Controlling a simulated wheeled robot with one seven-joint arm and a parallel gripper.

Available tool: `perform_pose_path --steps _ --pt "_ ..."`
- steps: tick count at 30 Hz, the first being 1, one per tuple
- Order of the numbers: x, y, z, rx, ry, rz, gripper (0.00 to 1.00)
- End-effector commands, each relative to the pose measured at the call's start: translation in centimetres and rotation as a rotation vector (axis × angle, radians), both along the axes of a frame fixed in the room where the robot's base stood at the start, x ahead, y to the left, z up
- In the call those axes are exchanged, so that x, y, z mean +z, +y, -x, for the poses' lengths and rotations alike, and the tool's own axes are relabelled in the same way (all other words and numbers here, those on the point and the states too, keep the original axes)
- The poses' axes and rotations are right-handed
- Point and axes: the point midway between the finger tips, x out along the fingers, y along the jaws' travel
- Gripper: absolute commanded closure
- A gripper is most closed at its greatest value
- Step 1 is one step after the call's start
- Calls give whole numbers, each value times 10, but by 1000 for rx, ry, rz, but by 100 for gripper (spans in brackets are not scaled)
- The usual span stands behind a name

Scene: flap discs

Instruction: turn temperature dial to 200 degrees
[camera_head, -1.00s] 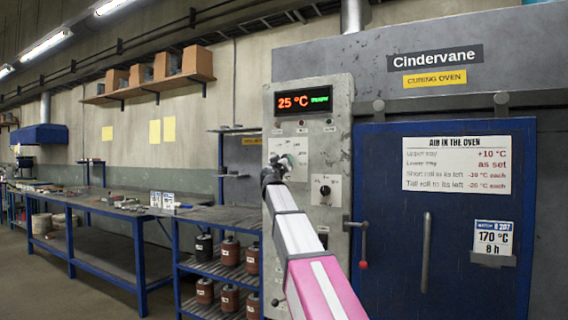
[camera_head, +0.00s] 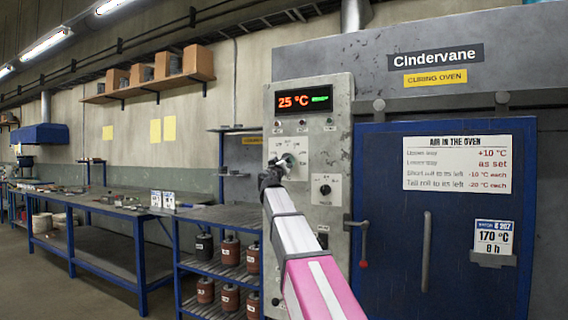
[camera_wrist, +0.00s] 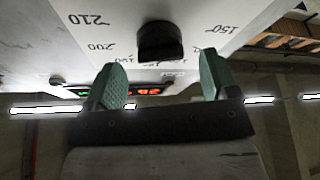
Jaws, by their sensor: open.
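The temperature dial is a black knob (camera_wrist: 160,41) on a pale scale plate (camera_wrist: 120,40) printed with numbers, including 210, 200 and 150. In the wrist view the plate appears upside down. My gripper (camera_wrist: 163,80) has two green fingers, spread apart and empty, with the knob ahead of and between their tips; contact cannot be told. In the head view my gripper (camera_head: 288,161) is at the upper dial plate of the oven's control panel (camera_head: 338,150) and hides most of the knob. The display (camera_head: 303,98) above reads 25 °C with a green mark beside it.
A second black knob (camera_head: 325,189) sits lower on the panel. A lever with a red end (camera_head: 363,264) hangs beside the blue oven door (camera_head: 390,240). A batch card (camera_head: 494,238) reads 170 °C, 8 h. An air notice (camera_head: 455,163) lists corrections. Shelves with red canisters (camera_head: 230,250) stand left.

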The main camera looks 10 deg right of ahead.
Motion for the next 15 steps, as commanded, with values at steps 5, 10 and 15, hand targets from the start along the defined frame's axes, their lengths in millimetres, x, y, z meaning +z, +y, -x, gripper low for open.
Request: perform_pose_path --steps 5,10,15 --pt "-14 14 31 1 0 -1 20" --pt "-25 28 57 0 0 -1 20" --pt "-31 35 69 0 0 -1 20"
